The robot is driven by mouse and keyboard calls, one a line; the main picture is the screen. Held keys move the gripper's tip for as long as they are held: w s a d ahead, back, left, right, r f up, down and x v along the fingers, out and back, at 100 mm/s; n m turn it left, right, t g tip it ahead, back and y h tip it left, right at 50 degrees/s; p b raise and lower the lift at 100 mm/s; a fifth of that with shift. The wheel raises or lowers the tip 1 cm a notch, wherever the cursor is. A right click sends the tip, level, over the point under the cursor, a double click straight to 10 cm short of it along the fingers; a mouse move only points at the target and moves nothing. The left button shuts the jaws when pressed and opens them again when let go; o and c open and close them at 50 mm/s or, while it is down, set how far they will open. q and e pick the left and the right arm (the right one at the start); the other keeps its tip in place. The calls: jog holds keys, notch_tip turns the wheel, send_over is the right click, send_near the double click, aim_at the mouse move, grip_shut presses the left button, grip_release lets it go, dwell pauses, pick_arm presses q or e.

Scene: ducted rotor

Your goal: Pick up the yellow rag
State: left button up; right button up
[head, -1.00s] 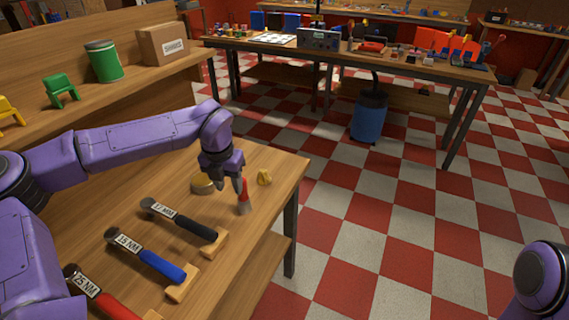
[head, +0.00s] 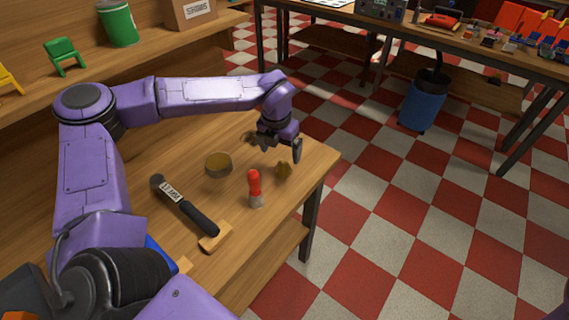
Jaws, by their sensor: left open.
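The yellow rag (head: 284,170) is a small crumpled lump on the wooden bench top, close to its right edge. My left gripper (head: 276,150) is open and empty, just above and behind the rag, with one finger reaching down on its right side. I cannot tell whether the finger touches the rag. My right gripper is out of view.
A red-handled tool (head: 254,187) stands in front of the rag. A round tan tin (head: 218,165) is to its left. A black-handled hammer (head: 186,208) lies nearer, its handle end on a wooden block (head: 216,238). A blue bin (head: 424,101) stands on the checkered floor.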

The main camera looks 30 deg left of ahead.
aim_at(283, 161)
pick_arm(q)
jog(key=shift+s+f, duration=0.15)
jog(key=shift+f, duration=0.2)
jog(key=f, duration=0.1)
jog(key=w+f+p, duration=0.1)
jog(key=f, duration=0.3)
jog(key=shift+w+d+f+p, duration=0.2)
jog(key=shift+d+f+p, duration=0.1)
jog(key=shift+p, duration=0.1)
jog(key=shift+s+a+f, duration=0.1)
jog(key=shift+s, duration=0.15)
jog(key=shift+c, duration=0.3)
jog(key=c, duration=1.1)
jog(key=shift+o, duration=0.2)
notch_tip(283, 161, up, 10)
jog(key=shift+r+b, duration=0.1)
jog(key=shift+b, duration=0.9)
